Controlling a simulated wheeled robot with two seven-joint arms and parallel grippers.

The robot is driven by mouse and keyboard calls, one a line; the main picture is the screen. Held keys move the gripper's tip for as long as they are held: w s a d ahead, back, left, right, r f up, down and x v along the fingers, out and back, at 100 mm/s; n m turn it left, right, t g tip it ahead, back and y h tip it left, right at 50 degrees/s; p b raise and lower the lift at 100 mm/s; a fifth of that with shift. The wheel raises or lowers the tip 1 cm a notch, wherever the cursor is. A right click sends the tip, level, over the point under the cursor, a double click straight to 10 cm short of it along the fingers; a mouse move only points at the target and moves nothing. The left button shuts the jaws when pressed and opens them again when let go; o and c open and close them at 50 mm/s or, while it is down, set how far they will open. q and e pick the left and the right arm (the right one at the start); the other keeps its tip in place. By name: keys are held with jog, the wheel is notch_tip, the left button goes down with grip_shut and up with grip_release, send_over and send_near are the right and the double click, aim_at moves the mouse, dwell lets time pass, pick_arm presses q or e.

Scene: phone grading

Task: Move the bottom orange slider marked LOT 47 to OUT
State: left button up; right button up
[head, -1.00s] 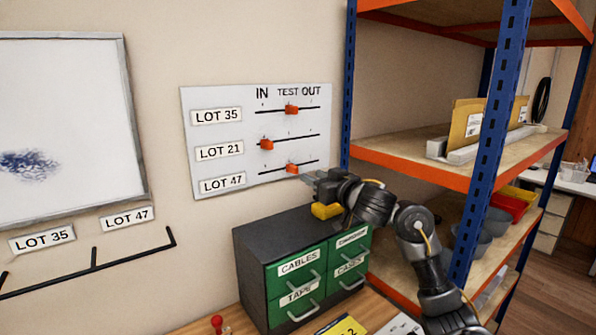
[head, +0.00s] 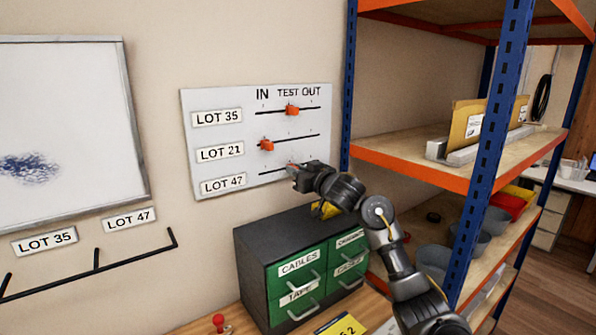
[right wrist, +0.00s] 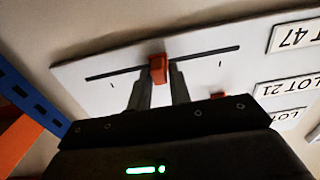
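The white slider board (head: 230,110) hangs on the wall, with IN, TEST and OUT along its top. The LOT 47 label (head: 223,186) marks the bottom row. My right gripper (head: 296,171) is at that row's track, near the middle, and hides the orange slider in the head view. In the right wrist view the bottom orange slider (right wrist: 158,69) sits mid-track, at TEST. The right gripper's fingers (right wrist: 160,84) lie close against both sides of it and look shut on it. My left gripper is out of view.
The LOT 35 slider (head: 292,110) is at TEST and the LOT 21 slider (head: 267,146) at IN. A cabinet with green drawers (head: 300,265) stands below my right gripper. A blue-and-orange shelf (head: 420,166) rises close to the board's right.

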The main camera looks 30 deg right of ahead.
grip_shut()
jog(key=w+d+p, duration=0.1)
jog(key=d+p, duration=0.1)
jog(key=d, duration=0.6)
jog(key=shift+d+r, duration=0.1)
jog(key=shift+o, duration=2.1)
grip_release()
jog(key=shift+w+d, duration=0.1)
jog(key=shift+d, duration=0.1)
jog(key=shift+a, duration=0.1)
